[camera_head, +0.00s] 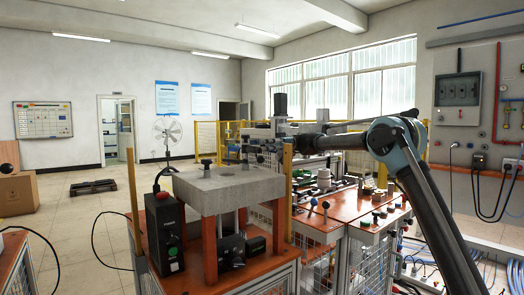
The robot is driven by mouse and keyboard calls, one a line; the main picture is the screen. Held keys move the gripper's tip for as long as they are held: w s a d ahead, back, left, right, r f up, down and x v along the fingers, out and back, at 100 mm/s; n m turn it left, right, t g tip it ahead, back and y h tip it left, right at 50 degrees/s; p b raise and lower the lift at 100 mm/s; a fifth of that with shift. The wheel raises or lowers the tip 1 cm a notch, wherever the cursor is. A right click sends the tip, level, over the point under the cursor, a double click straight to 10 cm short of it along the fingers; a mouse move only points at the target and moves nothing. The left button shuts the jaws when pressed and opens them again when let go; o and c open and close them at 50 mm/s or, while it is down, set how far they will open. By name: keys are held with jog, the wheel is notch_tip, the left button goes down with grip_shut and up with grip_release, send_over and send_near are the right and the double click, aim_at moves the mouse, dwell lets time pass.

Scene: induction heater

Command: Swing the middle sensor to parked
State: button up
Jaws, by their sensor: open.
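My arm comes in from the lower right, bends at a pale teal joint, and its dark forearm reaches left to the middle of the picture. My gripper (264,145) is at its far end, above the back right of a grey slab-topped stand (228,190). It is open, and no held object shows. It is small and overlaps machinery behind it. Small dark upright fittings (207,163) stand at the slab's back edge. I cannot tell which part is the middle sensor, or its angle; it may be hidden behind the gripper or too small.
A black control box (164,232) with a red button stands left of the slab. Yellow posts (287,190) rise beside the stand. An orange-topped bench (325,222) with several small knobbed parts lies to the right. Open floor (95,215) is at left.

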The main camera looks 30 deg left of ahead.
notch_tip(320, 180, up, 9)
jog(key=shift+w+r, duration=0.1)
dwell(0.3)
dwell(0.4)
jog(key=d+f+m+t, duration=0.4)
jog(key=d+f+m, duration=0.1)
jog(key=d, duration=0.6)
jog(key=d+f+m+t+y, duration=0.1)
jog(key=d+f+m+t, duration=0.3)
jog(key=d, duration=0.7)
jog(key=d+f+m+t, duration=0.3)
jog(key=d+f+m, duration=0.3)
jog(key=d, duration=0.5)
jog(key=s+d+f+m+t+h, duration=0.2)
jog(key=s+d+f+m, duration=0.3)
jog(key=d+f, duration=0.6)
jog(key=s+d+f+m+t+h, duration=0.3)
jog(key=s+d+f+m, duration=0.2)
jog(key=s+d+f, duration=0.3)
jog(key=s+d+f+m+t+h, duration=0.2)
jog(key=s+d+f+m, duration=0.3)
jog(key=d+f, duration=1)
jog(key=shift+s+d+t+h, duration=0.45)
jog(key=shift+s+d, duration=0.4)
jog(key=shift+d, duration=0.35)
jog(key=shift+c, duration=1.2)
jog(key=shift+a, duration=0.1)
